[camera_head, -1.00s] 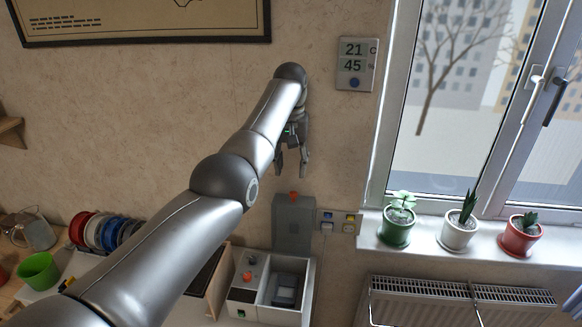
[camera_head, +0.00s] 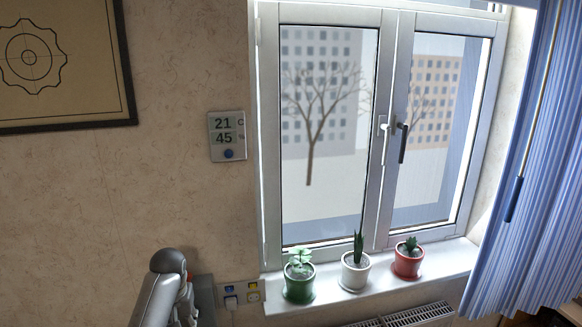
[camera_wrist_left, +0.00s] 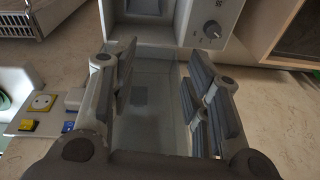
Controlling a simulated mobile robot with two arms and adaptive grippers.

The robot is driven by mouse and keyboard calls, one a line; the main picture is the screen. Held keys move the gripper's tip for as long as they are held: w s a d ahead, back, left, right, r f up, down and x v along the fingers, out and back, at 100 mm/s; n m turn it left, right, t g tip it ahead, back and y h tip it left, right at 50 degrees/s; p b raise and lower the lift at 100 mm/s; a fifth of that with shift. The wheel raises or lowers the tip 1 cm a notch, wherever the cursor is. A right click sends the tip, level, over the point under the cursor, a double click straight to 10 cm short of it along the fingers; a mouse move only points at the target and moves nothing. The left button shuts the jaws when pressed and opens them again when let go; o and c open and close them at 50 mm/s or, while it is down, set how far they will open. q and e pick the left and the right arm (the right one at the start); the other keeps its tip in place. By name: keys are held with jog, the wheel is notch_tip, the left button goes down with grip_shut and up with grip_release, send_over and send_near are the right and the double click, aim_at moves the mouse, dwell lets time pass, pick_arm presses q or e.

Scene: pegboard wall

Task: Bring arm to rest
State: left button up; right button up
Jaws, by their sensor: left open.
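My left arm (camera_head: 163,292) shows at the bottom left of the head view, with its lower end cut off by the frame edge. My left gripper (camera_wrist_left: 160,62) fills the middle of the left wrist view. Its two fingers stand wide apart with nothing held between them. A grey panel (camera_wrist_left: 155,100) shows behind the gap between the fingers. In the head view the gripper's fingertips cannot be made out. My right gripper is in neither view.
A white box with a knob (camera_wrist_left: 212,28) stands beyond the fingers. Wall sockets (camera_wrist_left: 40,103) are left of them. In the head view, the windowsill (camera_head: 330,296) holds green (camera_head: 299,284), white (camera_head: 355,272) and red (camera_head: 408,262) plant pots. A thermometer display (camera_head: 227,136) hangs on the wall.

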pick_arm(q)
jog(key=s+d+f+m, duration=0.1)
jog(key=s+d+f, duration=0.1)
jog(key=s+f, duration=0.75)
jog(key=s+d+r+m+t+h, duration=0.1)
jog(key=s+d+r, duration=0.15)
jog(key=s, duration=1.15)
jog(key=s+d+r+m+t, duration=0.1)
jog(key=s+d+r+m, duration=0.15)
jog(key=s, duration=1.15)
notch_tip(320, 180, down, 31)
jog(key=s+g+b, duration=0.1)
jog(key=b, duration=0.4)
jog(key=s+a+f+g+b, duration=0.1)
jog(key=s+a+f+b, duration=0.1)
jog(key=s+f, duration=1.5)
notch_tip(320, 180, down, 4)
jog(key=shift+a+r+g+b, duration=0.1)
jog(key=shift+a+g+b, duration=0.15)
jog(key=shift+b, duration=0.65)
jog(key=shift+s+n, duration=0.1)
jog(key=shift+n, duration=0.15)
